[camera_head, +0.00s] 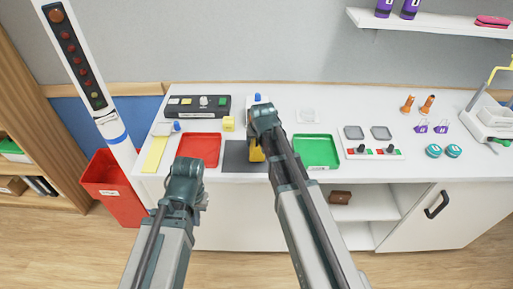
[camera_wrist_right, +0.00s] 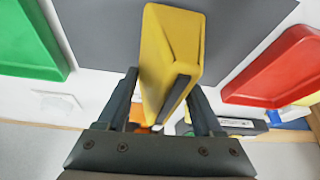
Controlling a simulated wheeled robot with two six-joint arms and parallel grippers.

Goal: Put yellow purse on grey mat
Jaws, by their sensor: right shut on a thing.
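The yellow purse (camera_wrist_right: 165,50), a yellow block-like shape with a dark strip, is between the fingers of my right gripper (camera_wrist_right: 163,84), which is shut on it. In the head view a bit of the purse (camera_head: 256,153) shows below the right arm. The grey mat (camera_head: 236,158) lies flat at the table's front edge; the purse is over its right part. The mat also fills the top of the right wrist view (camera_wrist_right: 95,28). I cannot tell whether the purse touches it. My left gripper (camera_head: 186,185) is in front of the table, away from the purse; its fingers are unclear.
A red tray (camera_head: 199,149) lies left of the mat and a green tray (camera_head: 317,151) right of it. A black control box (camera_head: 199,106) and a yellow cube (camera_head: 228,123) stand behind. A red bin (camera_head: 113,190) stands on the floor at left.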

